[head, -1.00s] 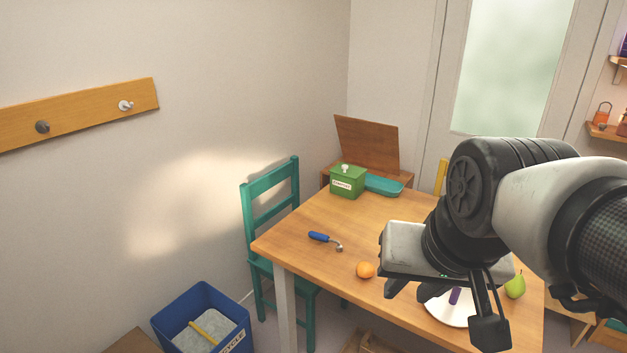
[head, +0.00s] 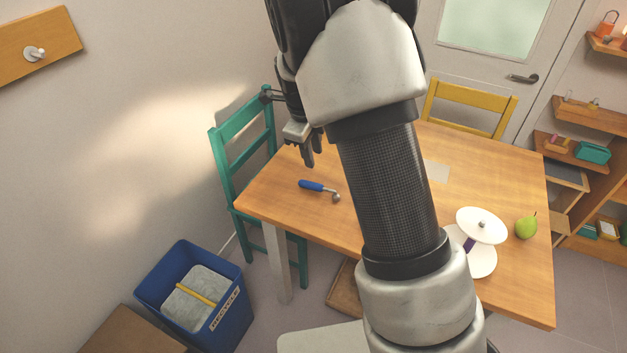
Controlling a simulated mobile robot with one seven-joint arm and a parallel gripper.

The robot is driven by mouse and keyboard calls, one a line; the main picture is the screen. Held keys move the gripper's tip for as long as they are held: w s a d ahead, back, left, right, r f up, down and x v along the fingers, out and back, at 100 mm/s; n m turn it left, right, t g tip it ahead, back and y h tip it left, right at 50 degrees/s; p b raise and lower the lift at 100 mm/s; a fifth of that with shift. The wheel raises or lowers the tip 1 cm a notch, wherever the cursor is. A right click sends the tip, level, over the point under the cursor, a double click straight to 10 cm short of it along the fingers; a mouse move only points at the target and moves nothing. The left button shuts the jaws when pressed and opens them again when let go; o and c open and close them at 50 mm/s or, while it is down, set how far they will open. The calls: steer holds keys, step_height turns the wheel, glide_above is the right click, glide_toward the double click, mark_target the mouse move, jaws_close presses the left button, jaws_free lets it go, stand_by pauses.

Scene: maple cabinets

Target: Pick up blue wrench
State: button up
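The blue wrench (head: 319,189) lies flat on the wooden table near its left edge. It has a blue handle at the left and a short metal head at the right. My gripper (head: 309,160) is above the left part of the table, just behind and above the wrench in the head view, and is apart from it. The fingers point down and are small and seen from the side, so their opening is unclear. Nothing shows in them.
The wooden table (head: 509,273) holds a white spool-like stand (head: 481,224) and a green pear (head: 526,226) at the right. A teal chair (head: 239,128) stands at the left edge, a yellow chair (head: 468,102) behind. A blue recycling bin (head: 232,310) is on the floor. My arm hides the table's middle.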

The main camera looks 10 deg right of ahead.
glide_above(317, 185)
steer(key=s, duration=0.1)
step_height(317, 185, down, 10)
steer(key=shift+s+a+r+b, duration=0.15)
steer(key=shift+r+b, duration=0.1)
steer(key=shift+b, duration=0.2)
steer(key=x, duration=0.3)
steer(key=a+x, duration=0.1)
steer(key=x, duration=0.1)
steer(key=shift+d+f, duration=0.25)
steer(key=shift+f, duration=0.1)
jaws_close()
step_height(317, 185, up, 10)
